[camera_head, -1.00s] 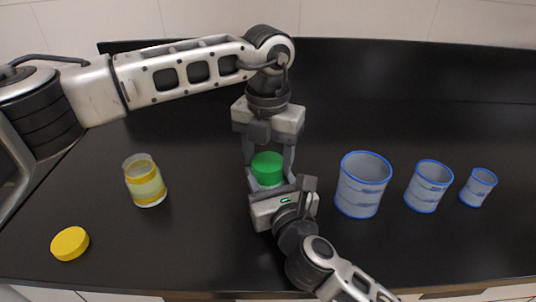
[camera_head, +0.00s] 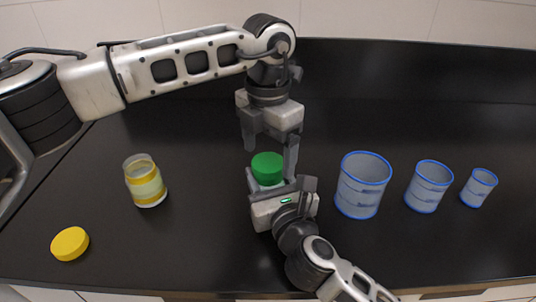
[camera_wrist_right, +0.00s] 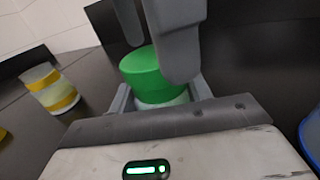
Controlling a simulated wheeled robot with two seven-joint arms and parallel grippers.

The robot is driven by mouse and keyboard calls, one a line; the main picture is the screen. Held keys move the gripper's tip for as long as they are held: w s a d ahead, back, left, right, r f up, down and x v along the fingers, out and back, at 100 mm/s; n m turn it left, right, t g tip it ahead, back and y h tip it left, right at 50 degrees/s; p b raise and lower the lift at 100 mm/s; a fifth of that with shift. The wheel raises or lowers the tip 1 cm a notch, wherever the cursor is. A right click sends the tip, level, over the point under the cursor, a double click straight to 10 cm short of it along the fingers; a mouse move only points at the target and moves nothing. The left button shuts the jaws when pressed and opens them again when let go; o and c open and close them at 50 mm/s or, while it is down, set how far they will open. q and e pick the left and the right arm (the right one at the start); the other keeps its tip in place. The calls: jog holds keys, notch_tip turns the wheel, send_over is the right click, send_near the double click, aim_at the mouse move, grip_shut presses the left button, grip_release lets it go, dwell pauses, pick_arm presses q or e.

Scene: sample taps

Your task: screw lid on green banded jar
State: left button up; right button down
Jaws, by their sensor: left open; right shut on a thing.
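A green lid (camera_head: 267,167) sits on top of a jar held upright by my right gripper (camera_head: 272,186). Only a pale strip of the jar (camera_wrist_right: 164,103) shows under the lid in the right wrist view; its band is hidden by the fingers. My right gripper is shut on this jar. My left gripper (camera_head: 268,148) points down from above, open, with its fingers on either side of the lid and a little above it. In the right wrist view the lid (camera_wrist_right: 146,72) is partly covered by a left finger. I cannot tell whether the lid is tight.
A yellow-banded open jar (camera_head: 145,182) stands on the black counter (camera_head: 200,240) at the left, with a yellow lid (camera_head: 69,244) in front of it. Three blue-rimmed beakers (camera_head: 361,186), (camera_head: 427,187), (camera_head: 478,188) stand at the right. The counter's back is clear.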

pick_arm(q)
notch_tip(320, 180, up, 10)
jog(key=shift+r, duration=0.25)
pick_arm(e)
jog(key=c, duration=0.6)
grip_release()
